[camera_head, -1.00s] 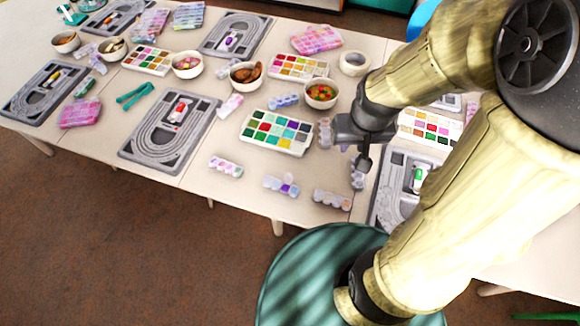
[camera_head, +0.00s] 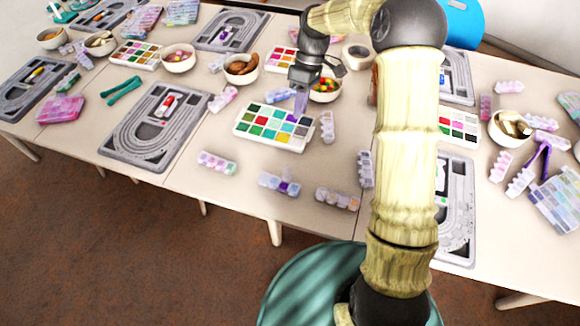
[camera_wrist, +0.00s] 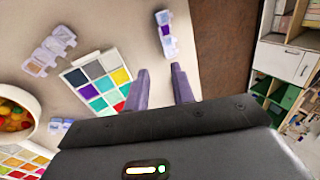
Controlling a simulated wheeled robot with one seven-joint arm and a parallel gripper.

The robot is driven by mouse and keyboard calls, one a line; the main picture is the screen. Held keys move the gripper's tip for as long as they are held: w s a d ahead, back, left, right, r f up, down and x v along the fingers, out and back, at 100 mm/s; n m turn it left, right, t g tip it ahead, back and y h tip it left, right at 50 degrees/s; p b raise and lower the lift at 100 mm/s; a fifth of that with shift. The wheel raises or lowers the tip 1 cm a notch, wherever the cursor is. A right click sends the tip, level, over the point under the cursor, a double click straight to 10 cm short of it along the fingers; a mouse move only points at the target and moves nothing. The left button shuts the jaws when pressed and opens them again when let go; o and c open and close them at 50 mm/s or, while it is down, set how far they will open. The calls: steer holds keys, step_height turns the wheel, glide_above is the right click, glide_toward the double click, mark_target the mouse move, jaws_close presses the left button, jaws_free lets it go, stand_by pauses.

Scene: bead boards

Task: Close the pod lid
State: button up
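A pod strip (camera_head: 279,184) near the front table edge holds purple contents. One small part of it seems to stand up like a raised lid. A pod strip with purple cells (camera_wrist: 165,35) shows beyond my fingertips in the wrist view; I cannot tell for certain that it is the same one. My gripper (camera_head: 301,105) hangs over the back right part of the white bead tray (camera_head: 247,139), apart from the front strip. In the wrist view its two fingers (camera_wrist: 161,82) are spread with nothing between them.
Other pod strips lie at left (camera_head: 217,163), right (camera_head: 337,198) and behind (camera_head: 327,127). A bowl of colourful beads (camera_head: 323,90) stands close to my gripper. A grey bead board (camera_head: 157,128) lies to the left. Bare tabletop surrounds the front strips.

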mark_target(288, 171)
stand_by(0.3)
steer(key=x, duration=1.6)
steer(key=shift+f+p, duration=0.4)
steer(key=shift+s+a+f, duration=0.15)
steer(key=shift+s+f, duration=0.1)
steer(key=shift+s, duration=0.1)
steer(key=shift+w, duration=0.1)
jaws_close()
